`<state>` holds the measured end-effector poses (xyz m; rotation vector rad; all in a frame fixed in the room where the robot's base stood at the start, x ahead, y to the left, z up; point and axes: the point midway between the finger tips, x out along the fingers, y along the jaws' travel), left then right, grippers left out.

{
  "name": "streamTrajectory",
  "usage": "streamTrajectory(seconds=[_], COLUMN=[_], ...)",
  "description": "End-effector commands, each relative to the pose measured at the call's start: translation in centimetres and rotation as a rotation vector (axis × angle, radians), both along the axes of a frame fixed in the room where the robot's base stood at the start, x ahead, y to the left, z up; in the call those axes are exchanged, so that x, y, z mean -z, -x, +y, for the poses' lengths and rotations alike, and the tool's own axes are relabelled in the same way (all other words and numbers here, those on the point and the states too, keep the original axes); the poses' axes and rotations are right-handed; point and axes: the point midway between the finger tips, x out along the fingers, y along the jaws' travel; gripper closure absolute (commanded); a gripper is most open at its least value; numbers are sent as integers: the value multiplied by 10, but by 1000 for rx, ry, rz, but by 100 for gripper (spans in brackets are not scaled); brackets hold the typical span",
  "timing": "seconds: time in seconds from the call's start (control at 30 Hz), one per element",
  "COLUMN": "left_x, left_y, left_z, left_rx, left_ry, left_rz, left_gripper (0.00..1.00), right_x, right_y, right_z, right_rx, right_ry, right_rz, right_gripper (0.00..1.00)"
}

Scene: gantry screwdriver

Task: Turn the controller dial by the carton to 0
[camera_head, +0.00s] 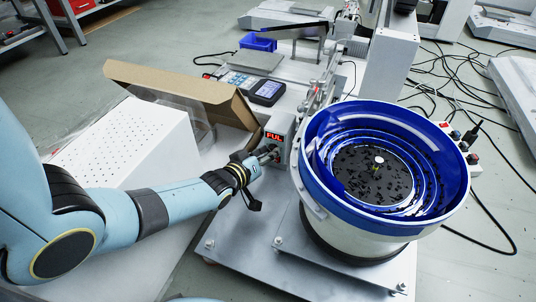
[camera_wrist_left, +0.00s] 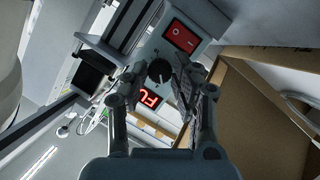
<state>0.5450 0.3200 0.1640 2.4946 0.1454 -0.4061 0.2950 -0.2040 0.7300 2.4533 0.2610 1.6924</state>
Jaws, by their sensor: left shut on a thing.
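The controller (camera_head: 284,125) is a pale box between the carton and the blue bowl, with a red lit display (camera_head: 273,136) that reads FUL. My left gripper (camera_head: 268,153) is at its front face and hides the dial in the head view. In the left wrist view the dark round dial (camera_wrist_left: 159,72) sits between the two fingers of my left gripper (camera_wrist_left: 155,84), which is shut on it. The display shows there upside down and partly covered, below the dial. The open brown carton (camera_head: 185,88) stands left of the controller. My right gripper is in neither view.
The blue-rimmed bowl feeder (camera_head: 314,160), holding small dark parts, stands close right of my left gripper. A white perforated box (camera_head: 125,140) lies beside my left arm. A red rocker switch (camera_wrist_left: 182,36) is near the dial. Cables lie on the floor at right.

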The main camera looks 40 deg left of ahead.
Motion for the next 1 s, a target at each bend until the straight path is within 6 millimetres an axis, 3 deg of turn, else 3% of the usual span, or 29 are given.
streamTrajectory(seconds=[0.57,0.6,0.73,1.0], left_x=[0,0,0,0], left_y=[0,0,0,0], left_z=[1,1,1,0], left_rx=[-2,-2,-1,-1], left_ry=[38,38,37,37], left_rz=[-9,-9,-9,-9], left_gripper=[100,69,52,51], right_x=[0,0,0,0], right_y=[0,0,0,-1], right_z=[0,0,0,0], right_rx=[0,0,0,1], right_ry=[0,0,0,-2], right_rz=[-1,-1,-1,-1], right_gripper=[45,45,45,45])
